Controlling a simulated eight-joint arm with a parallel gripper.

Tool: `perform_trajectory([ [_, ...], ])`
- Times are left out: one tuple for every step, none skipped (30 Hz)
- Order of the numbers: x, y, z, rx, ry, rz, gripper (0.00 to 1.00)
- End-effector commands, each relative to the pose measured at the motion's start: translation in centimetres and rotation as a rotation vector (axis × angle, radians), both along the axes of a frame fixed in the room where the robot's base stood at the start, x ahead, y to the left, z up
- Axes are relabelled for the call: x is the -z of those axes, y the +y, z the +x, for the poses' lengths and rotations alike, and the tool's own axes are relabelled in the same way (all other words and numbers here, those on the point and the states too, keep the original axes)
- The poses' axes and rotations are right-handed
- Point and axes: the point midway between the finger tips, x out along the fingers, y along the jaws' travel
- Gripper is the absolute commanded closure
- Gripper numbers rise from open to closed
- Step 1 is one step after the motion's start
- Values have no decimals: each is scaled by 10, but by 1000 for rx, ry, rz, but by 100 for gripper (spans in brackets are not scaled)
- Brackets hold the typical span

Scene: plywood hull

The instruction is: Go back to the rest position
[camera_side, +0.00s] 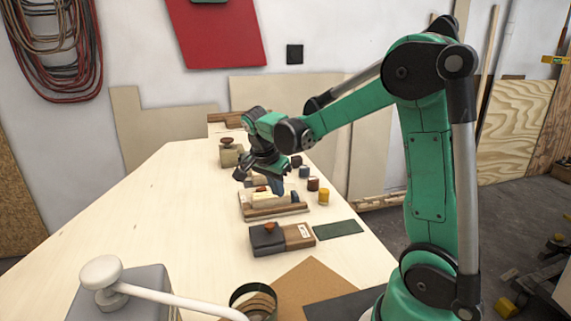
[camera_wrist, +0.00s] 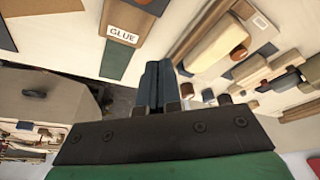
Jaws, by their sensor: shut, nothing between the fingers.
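My gripper (camera_side: 278,187) hangs at the end of the green arm, over the far part of the plywood table, just above or behind a wooden tray (camera_side: 275,211) with a pale block in it. Its fingers are dark blue-grey and pressed together. In the wrist view the shut fingers of my gripper (camera_wrist: 158,80) show at the middle with nothing between them. From the side I cannot tell how far the fingertips are above the tray.
A dark and brown box (camera_side: 281,238) stands nearer, beside a green mat (camera_side: 338,230). A yellow cylinder (camera_side: 324,196) and other small cylinders stand right of the tray. A GLUE-labelled piece (camera_wrist: 125,25) shows in the wrist view. The table's left side (camera_side: 140,210) is bare.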

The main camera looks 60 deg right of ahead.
Motion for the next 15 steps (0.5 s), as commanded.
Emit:
perform_trajectory([
  [-8, 3, 0, -2, 1, 0, 100],
  [-13, 5, 0, -2, 1, -1, 100],
  [-18, 6, 0, -1, 0, -1, 100],
  [-21, 7, 1, -1, 0, -1, 100],
  [-24, 8, 1, 0, 0, -1, 100],
  [-27, 9, 1, 0, 0, -1, 100],
  [-29, 10, 1, 0, 0, -1, 100],
  [-31, 11, 1, -2, 1, -1, 100],
  [-33, 13, 1, -11, 0, 0, 100],
  [-34, 14, 0, -27, -1, 3, 100],
  [-35, 17, 0, -53, -4, 6, 100],
  [-37, 22, -1, -105, -7, 10, 100],
  [-39, 28, -2, -159, -13, 15, 100],
  [-40, 34, -3, -226, -19, 20, 100],
  [-42, 44, -5, -329, -28, 25, 100],
])
